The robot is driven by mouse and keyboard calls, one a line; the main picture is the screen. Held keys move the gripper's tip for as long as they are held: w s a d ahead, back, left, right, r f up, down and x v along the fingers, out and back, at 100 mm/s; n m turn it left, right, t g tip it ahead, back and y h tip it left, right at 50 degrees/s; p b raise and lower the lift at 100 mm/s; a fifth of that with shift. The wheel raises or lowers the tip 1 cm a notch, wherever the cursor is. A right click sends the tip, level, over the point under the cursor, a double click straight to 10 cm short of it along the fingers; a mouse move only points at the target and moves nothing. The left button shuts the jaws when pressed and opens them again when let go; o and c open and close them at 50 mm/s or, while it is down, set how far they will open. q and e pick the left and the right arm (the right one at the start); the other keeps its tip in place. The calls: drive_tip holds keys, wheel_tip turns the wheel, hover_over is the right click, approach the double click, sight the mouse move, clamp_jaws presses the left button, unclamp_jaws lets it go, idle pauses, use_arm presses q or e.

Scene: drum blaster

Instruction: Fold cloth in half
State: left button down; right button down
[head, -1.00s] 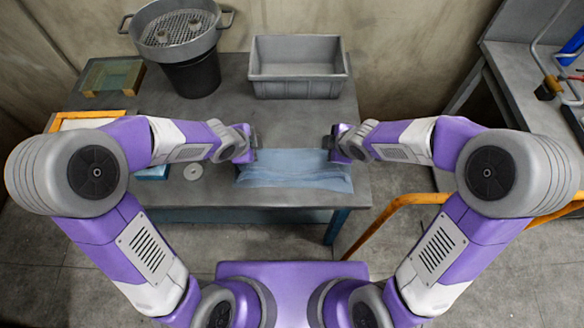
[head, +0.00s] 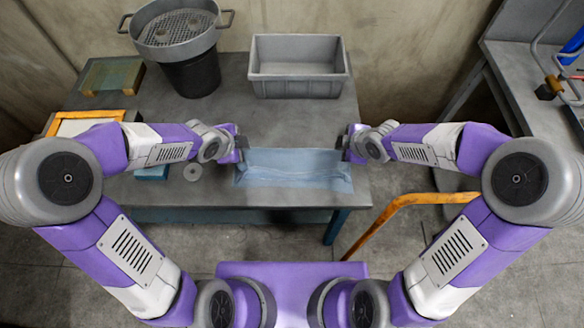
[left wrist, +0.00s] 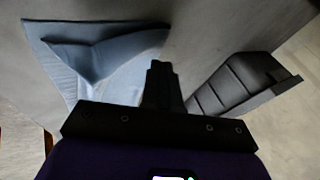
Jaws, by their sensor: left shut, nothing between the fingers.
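The light blue cloth (head: 292,168) lies near the front edge of the grey table, with a crease running across it. In the left wrist view the cloth (left wrist: 105,50) has a raised, overlapping flap. My left gripper (head: 241,144) is shut and empty, just beside the cloth's far left corner. Its closed fingers (left wrist: 158,75) show apart from the cloth in the left wrist view. My right gripper (head: 346,142) is by the far right corner of the cloth. Its fingers are too small and hidden to tell their opening or whether they touch it.
A grey bin (head: 297,88) stands at the back of the table (head: 225,105), also in the left wrist view (left wrist: 235,85). A metal pot (head: 174,35) on a black bucket (head: 193,75) is at back left. A grey ring (head: 192,172) lies left of the cloth. The table between bin and cloth is clear.

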use_arm(q)
drive_tip(key=shift+f, duration=0.4)
use_arm(e)
drive_tip(key=shift+r, duration=0.25)
drive_tip(key=shift+f, duration=0.15)
drive_tip(key=shift+f, duration=0.25)
use_arm(q)
drive_tip(key=shift+r, duration=0.1)
use_arm(e)
drive_tip(key=shift+r, duration=0.1)
